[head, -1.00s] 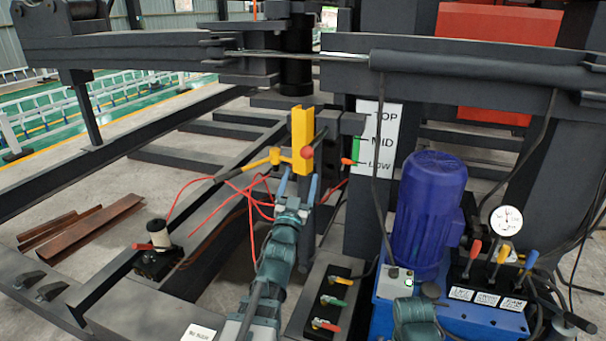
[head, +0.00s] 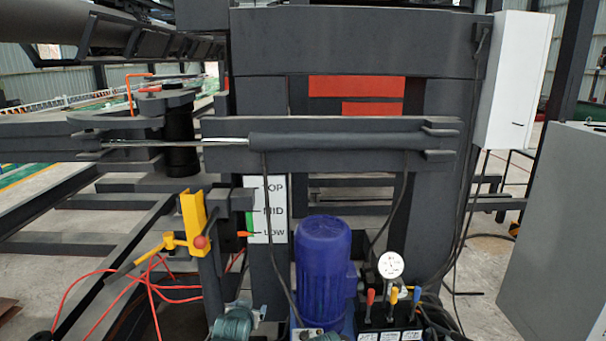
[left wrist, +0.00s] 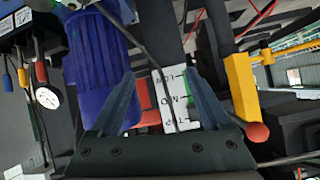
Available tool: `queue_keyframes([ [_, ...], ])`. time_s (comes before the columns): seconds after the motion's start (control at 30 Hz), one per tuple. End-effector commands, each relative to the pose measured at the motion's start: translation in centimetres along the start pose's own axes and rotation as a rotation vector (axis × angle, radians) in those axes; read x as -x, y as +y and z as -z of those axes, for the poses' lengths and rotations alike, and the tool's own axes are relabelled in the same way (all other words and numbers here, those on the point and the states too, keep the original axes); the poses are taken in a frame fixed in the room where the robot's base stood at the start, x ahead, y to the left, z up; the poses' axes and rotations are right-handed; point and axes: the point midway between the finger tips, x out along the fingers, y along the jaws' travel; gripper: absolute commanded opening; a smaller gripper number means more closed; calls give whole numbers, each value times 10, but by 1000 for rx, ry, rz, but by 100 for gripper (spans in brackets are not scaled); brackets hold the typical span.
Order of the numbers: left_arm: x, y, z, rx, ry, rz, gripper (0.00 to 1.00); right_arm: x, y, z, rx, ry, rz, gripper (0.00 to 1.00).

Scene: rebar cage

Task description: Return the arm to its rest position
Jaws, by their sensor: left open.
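My left gripper (left wrist: 160,77) shows in the left wrist view with its two dark fingers spread apart and nothing between them. The white TOP/MID/LOW sign (left wrist: 172,100) appears upside down behind the gap. In the head view, only teal parts of my arms (head: 235,322) show at the bottom edge; no gripper is visible there. The yellow bracket (head: 193,222) with its red knob stands left of the sign (head: 265,208) in the head view, clear of my arm. My right gripper is in neither view.
A blue motor (head: 325,270) stands ahead, with a gauge (head: 391,264) and coloured levers to its right. Red hoses (head: 150,290) loop at lower left. A horizontal dark cylinder (head: 340,134) crosses the frame. Grey cabinet (head: 560,235) at right.

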Motion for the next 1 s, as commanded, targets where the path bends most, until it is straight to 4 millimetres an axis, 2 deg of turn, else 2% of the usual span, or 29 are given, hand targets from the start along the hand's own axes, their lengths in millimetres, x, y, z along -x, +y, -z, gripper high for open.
queue_keyframes([
  [0.03, 20, 18, 1, -15, -101, -33, 80, 27, 3, -2, 0, 0, 0, 55],
  [0.17, 62, 57, -32, -59, -384, -97, 80, 60, 6, -4, 0, 0, 0, 55],
  [0.2, 78, 66, -42, -76, -468, -113, 80, 70, 7, -4, 0, 0, 0, 55],
  [0.4, 157, 95, -76, -161, -815, -158, 80, 105, 10, -6, 0, 0, 0, 55],
  [0.5, 185, 100, -84, -192, -926, -164, 80, 115, 11, -7, 0, 0, 0, 55],
  [0.6, 201, 103, -89, -211, -991, -167, 80, 119, 11, -7, 0, 0, 0, 55],
  [0.7, 208, 103, -92, -218, -1019, -167, 80, 120, 11, -7, 0, 0, 0, 55],
  [1.0, 208, 103, -94, -218, -1022, -167, 80, 119, 11, -7, 0, 0, 0, 55],
])
